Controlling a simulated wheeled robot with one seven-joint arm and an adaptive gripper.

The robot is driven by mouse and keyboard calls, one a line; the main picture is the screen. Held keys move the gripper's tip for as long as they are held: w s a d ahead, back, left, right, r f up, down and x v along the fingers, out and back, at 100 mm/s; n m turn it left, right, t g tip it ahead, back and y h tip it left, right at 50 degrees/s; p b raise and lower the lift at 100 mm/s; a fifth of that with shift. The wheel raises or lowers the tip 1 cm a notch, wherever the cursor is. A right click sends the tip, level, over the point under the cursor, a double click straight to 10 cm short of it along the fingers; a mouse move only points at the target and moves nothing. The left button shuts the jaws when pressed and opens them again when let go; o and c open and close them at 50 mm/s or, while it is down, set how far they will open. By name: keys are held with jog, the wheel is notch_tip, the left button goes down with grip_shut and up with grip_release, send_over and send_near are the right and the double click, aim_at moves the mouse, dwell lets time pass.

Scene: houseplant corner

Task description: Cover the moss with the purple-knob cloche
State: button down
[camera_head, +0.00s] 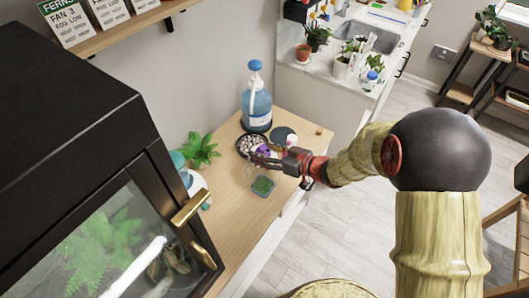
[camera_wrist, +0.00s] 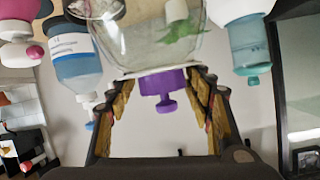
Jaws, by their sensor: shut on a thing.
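The purple-knob cloche is a clear glass dome with a purple knob (camera_wrist: 165,85). In the wrist view, the knob sits between the fingers of my gripper (camera_wrist: 163,100), with the glass (camera_wrist: 145,45) beyond it. In the head view, my gripper (camera_head: 272,160) is shut on the knob, above the wooden table. The purple (camera_head: 263,150) shows by the fingertips; the clear glass is hard to make out. The green moss (camera_head: 263,185) lies in a small teal-edged square tray on the table, just in front of the gripper, and is uncovered.
A dark dish of pebbles (camera_head: 243,150) and a blue pump bottle (camera_head: 257,108) stand behind the gripper. A dark round thing (camera_head: 284,135) is beside them. A leafy plant (camera_head: 198,150) and a black glass cabinet (camera_head: 110,180) stand left. The table's front left (camera_head: 232,230) is clear.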

jog(key=shift+f+b, duration=2.4)
jog(key=shift+f, duration=1.6)
dwell(0.8)
jog(key=c, duration=1.2)
grip_release()
jog(key=o, duration=0.5)
jog(key=shift+s, duration=0.1)
jog(key=shift+s+f, duration=0.1)
jog(key=shift+f, duration=0.05)
jog(key=v, duration=1.2)
